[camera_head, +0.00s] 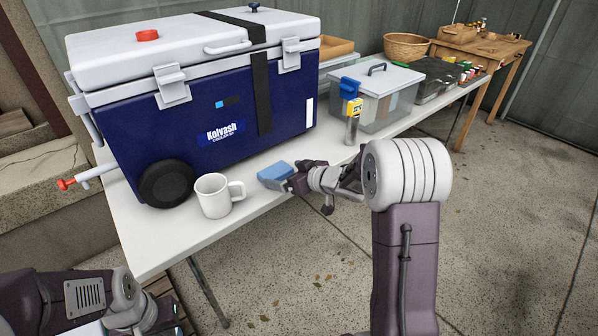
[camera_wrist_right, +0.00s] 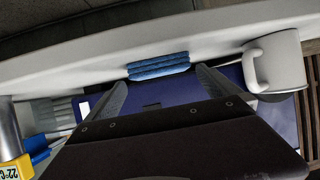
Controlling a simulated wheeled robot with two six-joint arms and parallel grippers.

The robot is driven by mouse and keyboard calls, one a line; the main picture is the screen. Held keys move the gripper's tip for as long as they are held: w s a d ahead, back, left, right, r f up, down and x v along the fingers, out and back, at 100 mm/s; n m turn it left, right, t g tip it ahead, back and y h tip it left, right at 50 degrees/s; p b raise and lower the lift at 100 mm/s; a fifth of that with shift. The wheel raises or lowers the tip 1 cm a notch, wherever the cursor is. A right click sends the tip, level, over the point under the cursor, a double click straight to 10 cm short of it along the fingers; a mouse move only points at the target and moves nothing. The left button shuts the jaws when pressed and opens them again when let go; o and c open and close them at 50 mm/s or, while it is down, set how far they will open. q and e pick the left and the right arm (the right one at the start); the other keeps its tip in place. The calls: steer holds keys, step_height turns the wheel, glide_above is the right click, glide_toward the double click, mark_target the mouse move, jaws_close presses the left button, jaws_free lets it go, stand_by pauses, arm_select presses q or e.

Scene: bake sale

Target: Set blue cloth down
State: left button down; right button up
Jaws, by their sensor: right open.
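The folded blue cloth (camera_head: 274,172) lies on the white table near its front edge, right of the white mug. It also shows in the right wrist view (camera_wrist_right: 158,67), just past the fingertips. My right gripper (camera_head: 296,181) is at the cloth's right end. In the right wrist view its two fingers (camera_wrist_right: 161,80) are spread apart, and the cloth shows in the gap ahead of them. I cannot tell whether a finger touches it. My left arm (camera_head: 122,300) is low at the bottom left, away from the cloth; its fingers are not clear.
The white mug (camera_head: 213,195) stands close to the cloth. The large blue cooler (camera_head: 190,120) stands behind both. A yellow-labelled thermometer (camera_head: 353,118) and a clear bin (camera_head: 388,100) are to the right. The table (camera_head: 155,238) has bare room at its front left.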

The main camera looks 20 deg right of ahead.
steer(key=s+d+m+g+h+p, duration=0.1)
steer(key=s+d+m+h+p, duration=0.15)
steer(key=s+d+h, duration=0.4)
steer(key=s+a+f+m+g, duration=0.1)
steer(key=s+a+f+g, duration=0.2)
steer(key=s, duration=0.8)
steer(key=s+a+f+m+g+y, duration=0.1)
steer(key=s+a+f+g, duration=0.3)
steer(key=s, duration=0.7)
steer(key=shift+s+a+g, duration=0.2)
steer(key=shift+s+g, duration=0.05)
steer(key=shift+g, duration=0.95)
steer(key=shift+m+p, duration=0.25)
steer(key=shift+p, duration=0.05)
step_height(320, 180, up, 29)
steer(key=p, duration=2.9)
steer(key=shift+r, duration=0.15)
